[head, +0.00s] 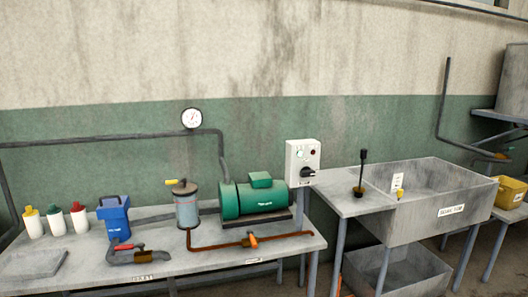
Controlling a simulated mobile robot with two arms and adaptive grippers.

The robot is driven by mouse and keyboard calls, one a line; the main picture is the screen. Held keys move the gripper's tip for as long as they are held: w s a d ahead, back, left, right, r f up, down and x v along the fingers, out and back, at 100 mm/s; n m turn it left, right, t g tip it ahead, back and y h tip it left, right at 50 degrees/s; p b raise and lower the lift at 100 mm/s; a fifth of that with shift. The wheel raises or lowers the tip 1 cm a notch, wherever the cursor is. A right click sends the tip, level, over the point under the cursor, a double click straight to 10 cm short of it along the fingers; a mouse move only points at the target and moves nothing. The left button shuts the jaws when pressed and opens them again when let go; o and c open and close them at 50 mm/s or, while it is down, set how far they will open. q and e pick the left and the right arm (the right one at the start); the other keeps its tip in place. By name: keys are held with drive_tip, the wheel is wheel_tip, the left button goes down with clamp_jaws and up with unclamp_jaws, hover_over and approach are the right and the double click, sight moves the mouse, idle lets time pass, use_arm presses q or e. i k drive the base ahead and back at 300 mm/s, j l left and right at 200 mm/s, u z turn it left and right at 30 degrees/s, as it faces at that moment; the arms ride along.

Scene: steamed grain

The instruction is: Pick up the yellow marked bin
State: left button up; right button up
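A yellow bin (507,193) with a small pale label low on its front stands at the right edge of the head view. It rests on a low grey bench (508,213), right of the sink, and its right side is close to the picture's edge. Neither of my grippers shows in the head view.
A grey sink (433,222) with a labelled front stands left of the bin, with another basin (398,272) below. A bench (215,262) on the left holds a green motor (245,200), a blue container (114,217), several bottles and pipes. A control box (302,160) is on the wall side.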

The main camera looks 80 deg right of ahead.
sight(510, 192)
drive_tip(key=z, duration=4.5)
